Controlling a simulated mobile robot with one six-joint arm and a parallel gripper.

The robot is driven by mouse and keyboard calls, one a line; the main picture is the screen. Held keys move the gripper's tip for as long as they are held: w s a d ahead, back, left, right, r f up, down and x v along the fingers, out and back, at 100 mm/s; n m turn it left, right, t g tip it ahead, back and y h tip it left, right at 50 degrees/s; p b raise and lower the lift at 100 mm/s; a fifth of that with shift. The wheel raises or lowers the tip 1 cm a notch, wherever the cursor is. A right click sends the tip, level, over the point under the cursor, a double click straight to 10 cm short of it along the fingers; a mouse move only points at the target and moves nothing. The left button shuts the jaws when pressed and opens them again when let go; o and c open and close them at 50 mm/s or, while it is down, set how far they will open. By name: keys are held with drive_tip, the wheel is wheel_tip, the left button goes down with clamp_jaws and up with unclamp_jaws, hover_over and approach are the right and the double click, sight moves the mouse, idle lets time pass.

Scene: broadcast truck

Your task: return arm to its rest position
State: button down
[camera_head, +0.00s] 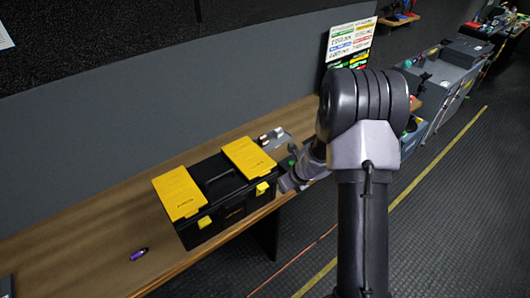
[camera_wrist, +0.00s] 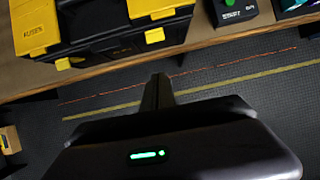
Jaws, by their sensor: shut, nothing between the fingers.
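My arm rises in the middle right of the head view and bends over at a large dark joint, with its far end reaching down left beside the toolbox. My gripper (camera_wrist: 158,92) shows in the wrist view with its fingers together and nothing between them, over the floor in front of the bench edge. In the head view the fingers cannot be made out clearly. The black toolbox with yellow lids (camera_head: 218,188) stands on the wooden bench (camera_head: 95,240), close to the arm's far end. Its front also shows in the wrist view (camera_wrist: 100,32).
A small purple item (camera_head: 138,254) lies on the bench left of the toolbox. A board with coloured labels (camera_head: 349,44) stands behind the arm. A dark box with a green button (camera_wrist: 235,11) sits on the bench. The ribbed floor (camera_head: 450,215) at right is clear.

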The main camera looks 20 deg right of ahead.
drive_tip(key=s+a+r+n+y+b, duration=0.1)
drive_tip(key=s+a+r+n+b, duration=0.1)
drive_tip(key=s+a+n+b, duration=0.5)
drive_tip(key=s+a+r+n+y+b, duration=0.1)
drive_tip(key=s+a+r+n+b, duration=0.15)
drive_tip(key=a+n+b, duration=0.9)
drive_tip(key=s+d+f+n+b, duration=0.1)
drive_tip(key=s+f+n+b, duration=0.2)
drive_tip(key=s+n+b, duration=0.2)
drive_tip(key=s+d+f+n+h+b, duration=0.1)
drive_tip(key=s+f+n+b, duration=0.3)
drive_tip(key=s+b, duration=0.4)
drive_tip(key=s, duration=0.5)
drive_tip(key=shift+f+n+t+h+b, duration=0.25)
drive_tip(key=shift+n+t+h+b, duration=0.05)
drive_tip(key=shift+n+b, duration=0.05)
drive_tip(key=shift+s, duration=0.1)
